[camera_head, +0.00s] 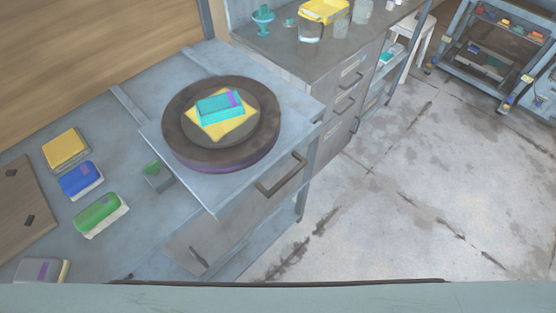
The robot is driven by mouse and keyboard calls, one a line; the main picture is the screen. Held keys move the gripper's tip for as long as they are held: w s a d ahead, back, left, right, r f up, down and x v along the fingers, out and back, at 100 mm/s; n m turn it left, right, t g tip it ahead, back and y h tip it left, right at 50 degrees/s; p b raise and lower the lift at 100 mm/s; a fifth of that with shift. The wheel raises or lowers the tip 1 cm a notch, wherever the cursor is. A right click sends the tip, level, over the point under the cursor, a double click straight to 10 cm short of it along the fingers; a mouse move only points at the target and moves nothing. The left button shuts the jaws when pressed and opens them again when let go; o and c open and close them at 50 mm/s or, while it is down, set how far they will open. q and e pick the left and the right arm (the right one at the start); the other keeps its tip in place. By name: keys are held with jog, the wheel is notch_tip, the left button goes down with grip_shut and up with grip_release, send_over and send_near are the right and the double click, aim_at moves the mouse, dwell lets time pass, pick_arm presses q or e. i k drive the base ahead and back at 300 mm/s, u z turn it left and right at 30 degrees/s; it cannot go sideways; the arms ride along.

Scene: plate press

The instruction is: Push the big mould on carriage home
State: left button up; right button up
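The big mould (180,145) is a round, dark brown ring-shaped piece with a purplish lower side. It sits flat on the carriage (218,196), a pale grey-blue plate that juts out past the bench front. A dark bar handle (282,175) is at the carriage's right front side. A yellow square piece (222,131) lies in the mould's round centre, with a teal block (219,106) with a purple patch on top of it. Neither of my grippers is in view.
Yellow, blue (80,180) and green (98,213) blocks lie on the bench left of the carriage. A small green-topped piece (153,170) stands close to the carriage's left edge. Drawer cabinets (345,85) continue behind. Open concrete floor (400,200) lies to the right.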

aim_at(221, 163)
jog(key=u, duration=2.05)
jog(key=k, duration=0.95)
jog(key=z, duration=1.7)
